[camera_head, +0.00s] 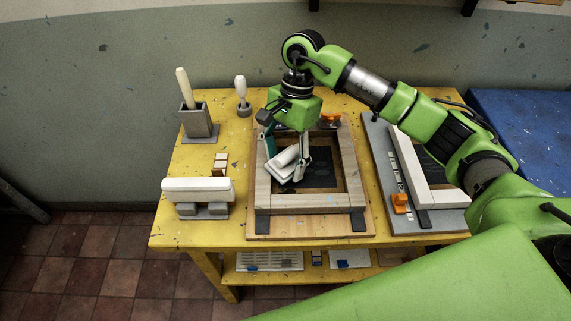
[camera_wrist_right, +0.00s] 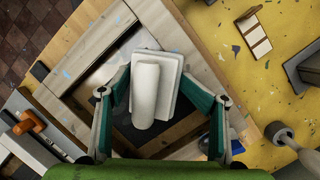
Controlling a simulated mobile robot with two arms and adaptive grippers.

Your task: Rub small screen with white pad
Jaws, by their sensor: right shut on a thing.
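The small screen (camera_head: 305,203) is a wooden frame with a dark mesh, lying on a wooden board in the middle of the yellow table. The white pad (camera_head: 284,163) is a flat block with a rounded grip on top. My right gripper (camera_head: 287,158) is shut on the white pad, over the left part of the mesh. In the right wrist view the pad (camera_wrist_right: 155,88) sits between the two green fingers. I cannot tell whether its underside touches the mesh. My left gripper is not in view.
A white-topped squeegee on a grey stand (camera_head: 198,194) is at the left. Behind it are a grey holder with a handle (camera_head: 197,118) and a white-handled tool (camera_head: 242,96). A second, larger screen (camera_head: 408,170) lies at the right. A blue surface (camera_head: 530,130) is beyond.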

